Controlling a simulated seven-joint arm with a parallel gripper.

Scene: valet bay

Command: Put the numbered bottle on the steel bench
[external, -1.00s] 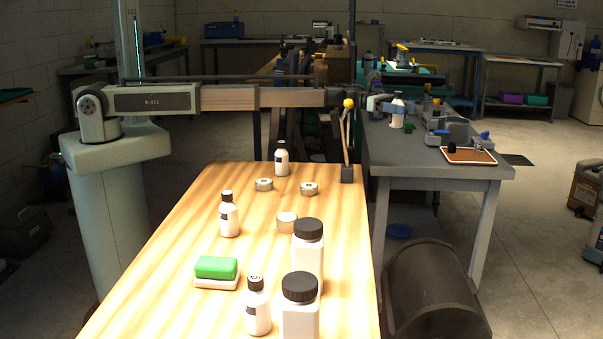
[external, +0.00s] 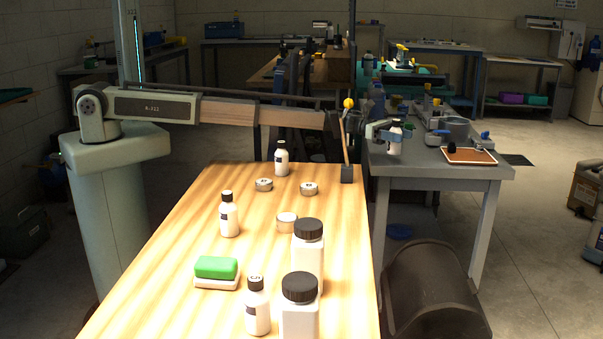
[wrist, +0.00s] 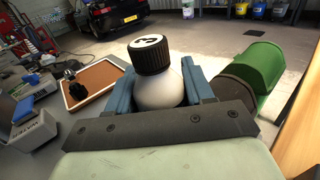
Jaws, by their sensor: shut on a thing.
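My gripper (external: 392,134) is shut on a small white bottle (external: 394,142) with a black cap. In the wrist view the bottle (wrist: 158,88) sits between the blue jaws, its cap towards the camera; a white mark shows on the cap top, but I cannot read it surely. In the external view the bottle is upright, at the near left part of the grey steel bench (external: 445,172). I cannot tell whether its base touches the bench top. The bench also shows in the wrist view (wrist: 50,140).
The wooden table (external: 180,265) holds several bottles, large jars (external: 308,250), metal discs and a green sponge (external: 216,267). A yellow-topped stand (external: 347,170) is by its far right corner. A cork board (external: 469,156) and a grey machine (external: 450,130) occupy the bench's right.

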